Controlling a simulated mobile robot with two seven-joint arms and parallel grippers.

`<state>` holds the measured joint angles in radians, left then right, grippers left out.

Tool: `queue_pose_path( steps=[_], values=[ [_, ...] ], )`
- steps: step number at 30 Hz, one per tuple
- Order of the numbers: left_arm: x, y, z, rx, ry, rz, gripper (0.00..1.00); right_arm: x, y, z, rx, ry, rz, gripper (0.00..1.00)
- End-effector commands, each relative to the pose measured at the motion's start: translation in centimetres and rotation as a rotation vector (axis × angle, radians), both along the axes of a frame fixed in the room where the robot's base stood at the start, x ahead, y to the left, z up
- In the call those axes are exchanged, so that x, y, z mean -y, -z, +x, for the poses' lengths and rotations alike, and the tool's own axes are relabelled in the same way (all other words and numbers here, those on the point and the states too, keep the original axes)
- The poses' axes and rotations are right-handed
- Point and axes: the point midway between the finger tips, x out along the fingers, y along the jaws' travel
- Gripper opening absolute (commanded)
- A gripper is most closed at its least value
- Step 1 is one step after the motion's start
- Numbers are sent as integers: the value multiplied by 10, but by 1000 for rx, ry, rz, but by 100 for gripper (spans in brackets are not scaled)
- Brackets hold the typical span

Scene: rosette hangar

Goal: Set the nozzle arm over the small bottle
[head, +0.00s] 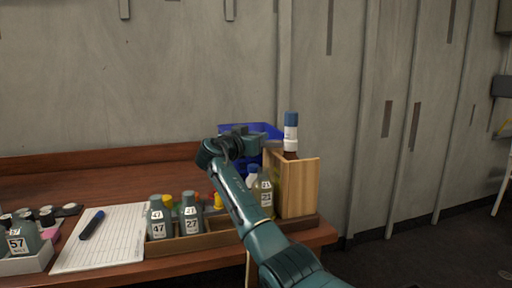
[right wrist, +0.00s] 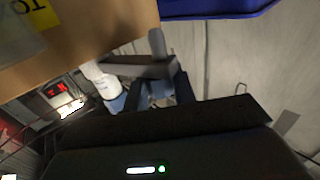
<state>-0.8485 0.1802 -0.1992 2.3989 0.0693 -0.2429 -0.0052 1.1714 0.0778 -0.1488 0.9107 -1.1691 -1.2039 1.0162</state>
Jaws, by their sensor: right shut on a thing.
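A tall dispenser bottle (head: 291,135) with a white neck and blue top stands in a wooden box (head: 297,188). Its white and blue top also shows in the right wrist view (right wrist: 103,82). A grey bar that looks like the nozzle arm (right wrist: 135,69) runs sideways from it, with a short stub at the end. My right gripper (head: 262,138) is beside the dispenser's neck and shut on this bar; the grip is partly hidden. Small grey-green bottles labelled 47 (head: 158,222), 27 (head: 191,218) and 21/23 (head: 264,194) stand below. My left gripper is out of view.
A blue bin (head: 270,129) is behind my right gripper. A wooden tray (head: 205,242) holds small bottles at the table's front edge. A notepad (head: 105,243) with a dark marker (head: 92,225) lies left, beside a white box (head: 34,262) of bottles. The back-left tabletop is clear.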

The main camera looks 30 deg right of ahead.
Motion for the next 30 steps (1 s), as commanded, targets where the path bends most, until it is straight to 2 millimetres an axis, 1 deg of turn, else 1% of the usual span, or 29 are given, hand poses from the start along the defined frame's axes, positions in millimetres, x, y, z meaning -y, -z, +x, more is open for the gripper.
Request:
queue_pose_path(
  steps=[9,22,23,30],
  values=[
    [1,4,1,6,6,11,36,1,-1,0,-1,72,-3,0],
    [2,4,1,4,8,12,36,1,-1,0,0,79,-2,0],
    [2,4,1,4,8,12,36,1,-1,0,0,79,-2,28],
    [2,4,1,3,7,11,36,1,-1,0,0,79,0,47]
  ],
)
